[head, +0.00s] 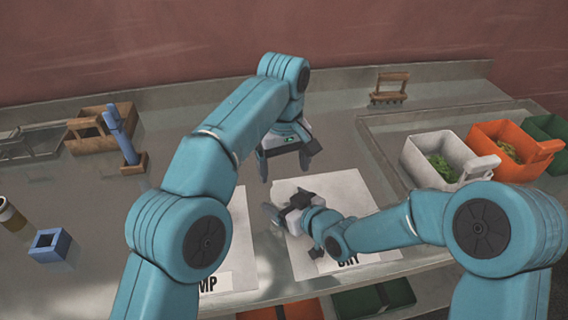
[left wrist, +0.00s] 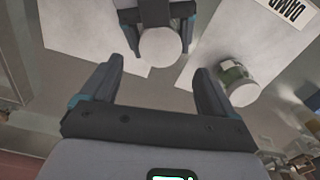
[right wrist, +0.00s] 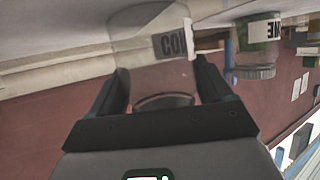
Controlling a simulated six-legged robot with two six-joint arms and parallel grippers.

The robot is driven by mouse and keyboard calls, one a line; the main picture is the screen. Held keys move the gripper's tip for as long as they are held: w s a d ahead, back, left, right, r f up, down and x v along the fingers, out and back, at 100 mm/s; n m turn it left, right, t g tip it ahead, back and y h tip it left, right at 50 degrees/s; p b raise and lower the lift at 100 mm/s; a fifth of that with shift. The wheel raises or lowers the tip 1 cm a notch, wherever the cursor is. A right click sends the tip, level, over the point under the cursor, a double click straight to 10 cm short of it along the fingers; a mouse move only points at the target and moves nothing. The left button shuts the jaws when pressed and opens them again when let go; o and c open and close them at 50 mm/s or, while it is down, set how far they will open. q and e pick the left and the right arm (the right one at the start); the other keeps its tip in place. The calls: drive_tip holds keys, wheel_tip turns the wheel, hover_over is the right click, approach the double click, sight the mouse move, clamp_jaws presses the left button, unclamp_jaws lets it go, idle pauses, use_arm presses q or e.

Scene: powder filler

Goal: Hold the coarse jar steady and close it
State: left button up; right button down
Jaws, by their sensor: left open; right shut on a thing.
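The coarse jar (right wrist: 150,50) is clear, with a partly visible label starting "CO". My right gripper (head: 286,207) is shut on it, with a finger on either side in the right wrist view (right wrist: 160,85). In the left wrist view, the jar's pale round top (left wrist: 160,47) shows between the right gripper's dark fingers. I cannot tell whether that top is a lid. My left gripper (head: 284,174) is open and empty, pointing down near the jar. Its spread fingers also show in the left wrist view (left wrist: 160,70). The jar is mostly hidden in the head view.
A green-labelled jar (left wrist: 238,86) stands nearby. White sheets lie below, one marked "DRY" (head: 350,190). White (head: 425,172) and orange (head: 500,135) bins stand right. A blue holder (head: 50,246), blue upright tool (head: 122,135) and brown tray (head: 88,143) are left.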

sight(285, 191)
use_arm(q)
drive_tip(key=r+n, duration=0.1)
drive_tip(key=n, duration=0.1)
drive_tip(key=shift+r+n, duration=0.15)
drive_tip(key=shift+n, duration=0.15)
drive_tip(key=shift+f, duration=4)
drive_tip(key=c, duration=1.1)
drive_tip(key=m, duration=0.6)
drive_tip(key=shift+m, duration=0.3)
drive_tip(key=o, duration=1.2)
drive_tip(key=shift+c, duration=0.2)
